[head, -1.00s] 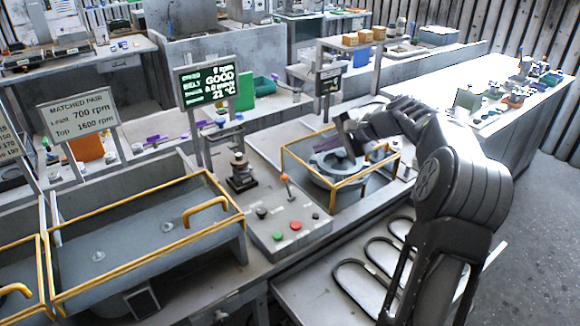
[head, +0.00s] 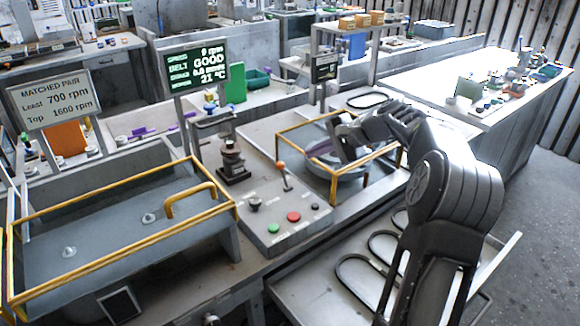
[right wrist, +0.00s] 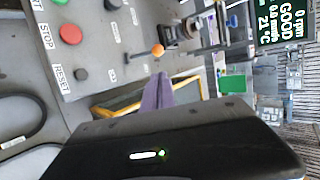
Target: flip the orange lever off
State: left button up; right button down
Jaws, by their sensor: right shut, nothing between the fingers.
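The orange lever (head: 281,166) is an orange ball on a thin stem, standing up from the grey control box (head: 262,228). In the right wrist view the orange ball (right wrist: 157,50) shows just beyond the fingertips, with a gap between them. My right gripper (head: 324,147) is to the right of the lever, over the yellow-railed frame around the round blower housing (head: 345,170). In the right wrist view its purple fingers (right wrist: 157,94) are together and hold nothing. The dark gripper body hides part of the housing. My left gripper is out of view.
The box also carries a green button (head: 273,228), a red button (head: 293,217) and black knobs. A display (head: 196,74) reads 0 rpm, GOOD. A yellow-railed tray (head: 100,262) is to the left.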

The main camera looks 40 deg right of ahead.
aim_at(284, 176)
jog(key=p+x, duration=0.2)
jog(key=x, duration=0.8)
jog(key=shift+p, duration=0.3)
